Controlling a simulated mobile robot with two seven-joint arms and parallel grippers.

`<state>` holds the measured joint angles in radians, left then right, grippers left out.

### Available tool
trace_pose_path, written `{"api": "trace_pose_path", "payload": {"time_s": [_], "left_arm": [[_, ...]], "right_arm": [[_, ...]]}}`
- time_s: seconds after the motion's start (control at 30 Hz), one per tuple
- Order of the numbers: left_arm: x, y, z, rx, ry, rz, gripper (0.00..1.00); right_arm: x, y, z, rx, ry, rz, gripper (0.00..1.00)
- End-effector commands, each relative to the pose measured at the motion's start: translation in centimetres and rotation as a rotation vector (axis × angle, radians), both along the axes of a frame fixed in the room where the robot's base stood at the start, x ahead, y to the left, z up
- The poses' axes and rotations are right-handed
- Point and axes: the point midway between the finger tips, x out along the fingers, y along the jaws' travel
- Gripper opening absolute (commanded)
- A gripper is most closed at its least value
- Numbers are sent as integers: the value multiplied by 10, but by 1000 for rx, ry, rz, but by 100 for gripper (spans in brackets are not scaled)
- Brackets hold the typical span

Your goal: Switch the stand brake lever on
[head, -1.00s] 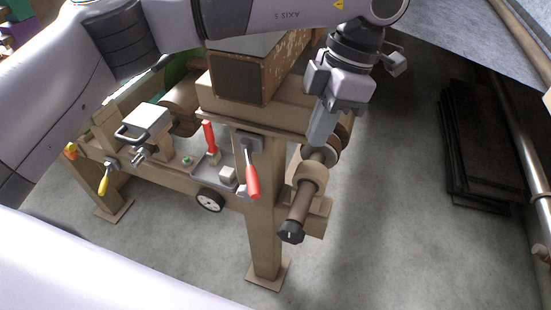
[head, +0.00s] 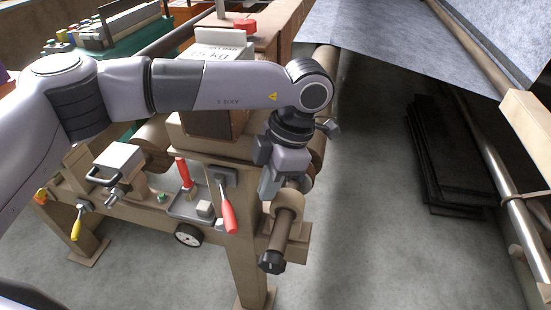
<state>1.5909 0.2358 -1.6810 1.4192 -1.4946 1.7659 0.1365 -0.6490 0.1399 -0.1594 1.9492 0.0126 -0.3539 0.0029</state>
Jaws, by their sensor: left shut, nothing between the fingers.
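A lever with a red grip (head: 229,215) is mounted on a grey plate (head: 223,176) on the front post of the beige stand (head: 245,260). Its grip hangs down, tilted slightly to the right at the lower end. A second lever with a yellow grip (head: 77,228) hangs at the stand's left end. Which of them is the brake lever is not marked. My left gripper (head: 268,190) points down, shut and empty, to the right of the red lever and a little above its grip, apart from it in the picture. My right gripper is out of view.
A roller shaft with a dark end knob (head: 271,262) juts out just below my left gripper. A tray (head: 190,207) holds an upright red-handled tool (head: 183,172) and small blocks. A grey sheet (head: 410,35) and dark stacked panels (head: 455,150) lie right; floor between is clear.

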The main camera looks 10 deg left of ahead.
Motion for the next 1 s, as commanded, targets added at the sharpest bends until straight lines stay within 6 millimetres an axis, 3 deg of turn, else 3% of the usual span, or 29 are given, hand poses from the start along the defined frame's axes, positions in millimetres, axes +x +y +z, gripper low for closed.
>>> {"api": "trace_pose_path", "payload": {"time_s": [0.1, 0.4, 1.0], "left_arm": [[-5, 9, -18, 0, 1, 0, 0], [-20, 35, -23, 0, 0, 0, 0], [-23, 39, -26, -1, -1, -12, 0]], "right_arm": [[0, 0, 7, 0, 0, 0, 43], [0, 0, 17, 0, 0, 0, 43], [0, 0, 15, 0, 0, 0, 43]]}}
